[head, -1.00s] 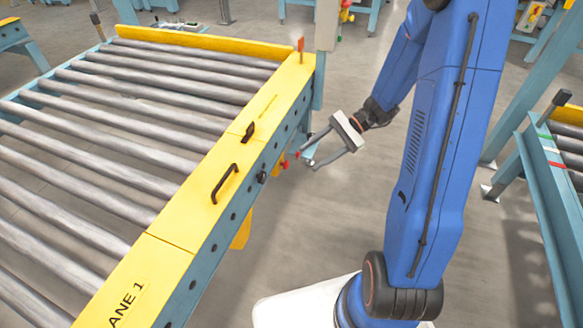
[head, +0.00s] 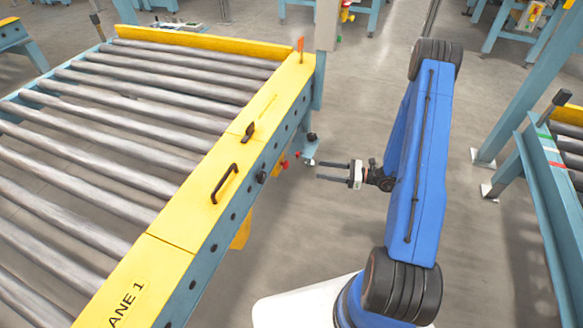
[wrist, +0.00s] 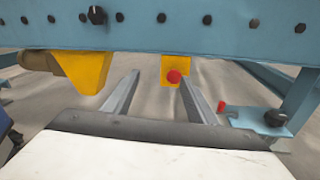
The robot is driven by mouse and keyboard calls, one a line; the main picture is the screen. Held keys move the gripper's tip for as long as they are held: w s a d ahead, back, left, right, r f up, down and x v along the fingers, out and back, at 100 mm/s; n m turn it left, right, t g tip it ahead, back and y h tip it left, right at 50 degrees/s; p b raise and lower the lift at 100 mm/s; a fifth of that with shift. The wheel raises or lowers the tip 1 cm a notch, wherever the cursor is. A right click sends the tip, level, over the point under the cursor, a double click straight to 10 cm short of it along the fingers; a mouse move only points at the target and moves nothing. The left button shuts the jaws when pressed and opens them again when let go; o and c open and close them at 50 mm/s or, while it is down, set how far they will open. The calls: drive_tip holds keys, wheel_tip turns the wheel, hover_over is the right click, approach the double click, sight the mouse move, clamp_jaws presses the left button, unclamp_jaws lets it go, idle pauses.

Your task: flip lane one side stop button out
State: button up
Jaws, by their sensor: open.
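Lane 1 is the roller conveyor (head: 130,110) at left in the head view, with a yellow top rail and blue side beam. A round red button (wrist: 173,76) sits on a yellow bracket under the beam in the wrist view. A smaller red piece (wrist: 221,106) shows to its right beside a blue bracket with a black knob (wrist: 276,118). Small red parts (head: 297,154) also show at the beam's side in the head view. My gripper (head: 319,171) is open and empty, pointing at the beam and apart from it. In the wrist view the red button appears between the fingertips (wrist: 159,79).
A black handle (head: 224,184) and a small black fitting (head: 249,131) sit on the yellow rail. A larger yellow bracket (wrist: 85,68) hangs under the beam at left. Another conveyor frame (head: 545,180) stands at right. The floor between is clear.

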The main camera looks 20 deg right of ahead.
sight(288, 166)
wheel_tip(288, 166, down, 6)
drive_tip(key=d+m+t+h, duration=0.1)
drive_tip(key=d+m+t, duration=0.1)
drive_tip(key=m+t, duration=0.1)
drive_tip(key=x, duration=1.7)
drive_tip(key=shift+w+f, duration=0.1)
